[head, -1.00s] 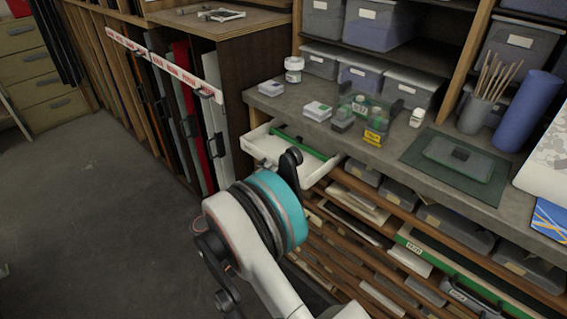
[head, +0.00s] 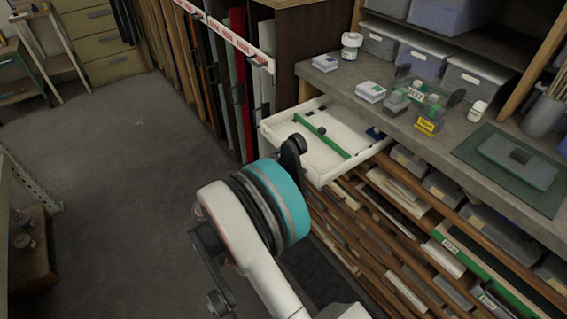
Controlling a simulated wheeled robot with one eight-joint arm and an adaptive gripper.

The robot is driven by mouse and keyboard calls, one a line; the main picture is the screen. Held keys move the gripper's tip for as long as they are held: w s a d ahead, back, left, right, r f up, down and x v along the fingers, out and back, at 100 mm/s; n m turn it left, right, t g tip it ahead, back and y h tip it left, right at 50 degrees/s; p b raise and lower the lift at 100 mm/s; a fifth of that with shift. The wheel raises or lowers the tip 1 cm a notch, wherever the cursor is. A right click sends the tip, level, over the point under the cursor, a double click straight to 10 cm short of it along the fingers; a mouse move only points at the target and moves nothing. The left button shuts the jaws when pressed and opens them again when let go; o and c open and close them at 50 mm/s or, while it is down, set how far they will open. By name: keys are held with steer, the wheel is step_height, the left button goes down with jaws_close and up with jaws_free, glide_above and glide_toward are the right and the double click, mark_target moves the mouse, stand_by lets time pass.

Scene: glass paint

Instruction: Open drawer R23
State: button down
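A white drawer (head: 275,142) stands pulled out from under the bench top, with a green strip and a small dark knob-like piece inside it. A small blue item (head: 375,133) lies at its back right. I can read no R23 label on it; its front face is mostly turned away. My arm with the teal ring reaches up in front of the drawer. A dark part of my gripper (head: 293,148) shows at the drawer's near front edge. Its fingers are mostly hidden behind my wrist, so I cannot tell whether they touch the drawer or how they stand.
The grey bench top (head: 462,125) carries small jars, boxes and a green mat (head: 478,168). Slotted shelves (head: 400,225) with trays lie below it. A rack of upright panels (head: 238,80) stands behind left. The floor (head: 110,170) on the left is clear.

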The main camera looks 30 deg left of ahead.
steer(key=c, duration=1.7)
jaws_free()
steer(key=v, duration=1.2)
steer(key=shift+a, duration=0.1)
